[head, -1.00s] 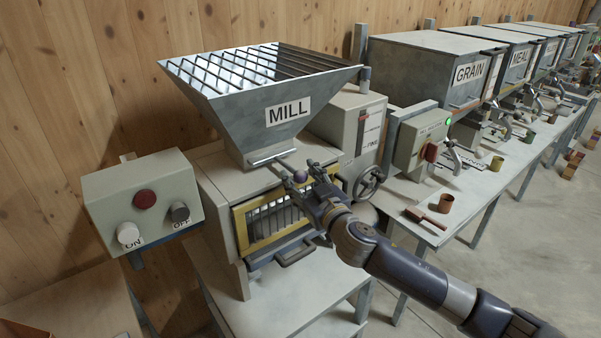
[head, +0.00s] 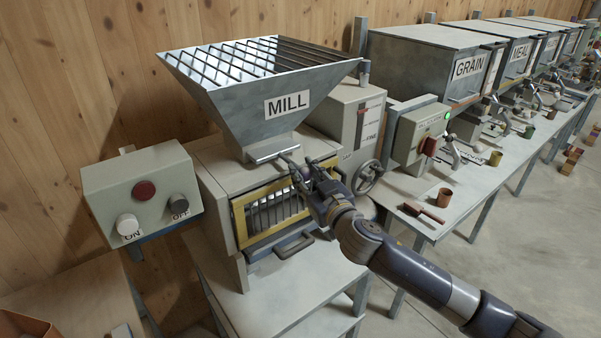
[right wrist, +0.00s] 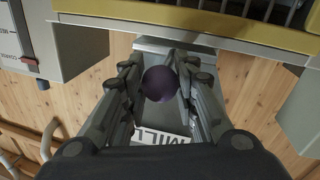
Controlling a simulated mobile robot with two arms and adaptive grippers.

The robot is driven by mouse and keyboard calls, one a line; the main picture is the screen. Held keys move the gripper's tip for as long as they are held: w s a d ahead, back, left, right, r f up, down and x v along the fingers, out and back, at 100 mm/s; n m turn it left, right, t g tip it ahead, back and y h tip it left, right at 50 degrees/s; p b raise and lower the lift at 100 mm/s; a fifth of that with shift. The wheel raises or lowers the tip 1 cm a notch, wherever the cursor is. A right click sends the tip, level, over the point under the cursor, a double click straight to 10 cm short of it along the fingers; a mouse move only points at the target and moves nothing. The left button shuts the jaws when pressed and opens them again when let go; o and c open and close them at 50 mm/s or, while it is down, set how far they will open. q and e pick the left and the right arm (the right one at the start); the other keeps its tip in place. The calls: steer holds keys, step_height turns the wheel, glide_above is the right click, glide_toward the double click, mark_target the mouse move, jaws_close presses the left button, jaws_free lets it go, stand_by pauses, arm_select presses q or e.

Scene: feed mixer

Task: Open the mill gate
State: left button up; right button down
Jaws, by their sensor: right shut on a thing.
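The mill (head: 287,104) has a grey hopper with a MILL label, set on a beige body. At the hopper's outlet is the gate (head: 275,152), a grey slide with a thin rod towards me. The rod's end carries a dark purple ball knob, seen in the right wrist view (right wrist: 160,84). My right gripper (head: 306,177) is shut on the knob, one finger on each side; it also shows in the right wrist view (right wrist: 160,92). In the head view the fingers largely cover the knob. My left gripper is not in view.
A handwheel (head: 368,177) sits close on the right. A control box (head: 143,197) with ON and OFF knobs stands left. A table (head: 470,192) with bins and small tools runs right.

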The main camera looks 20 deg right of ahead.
steer(key=s, duration=0.1)
steer(key=s+d, duration=0.1)
steer(key=s, duration=0.1)
steer(key=s+d, duration=0.1)
steer(key=s, duration=0.1)
steer(key=shift+s+f, duration=0.15)
steer(key=shift+s, duration=0.1)
steer(key=c, duration=1.2)
jaws_free()
steer(key=shift+s+d, duration=0.1)
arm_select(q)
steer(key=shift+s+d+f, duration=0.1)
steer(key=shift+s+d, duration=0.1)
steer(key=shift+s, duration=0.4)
arm_select(e)
steer(key=s, duration=0.4)
steer(key=s+d, duration=0.1)
steer(key=s, duration=0.7)
steer(key=shift+d, duration=0.4)
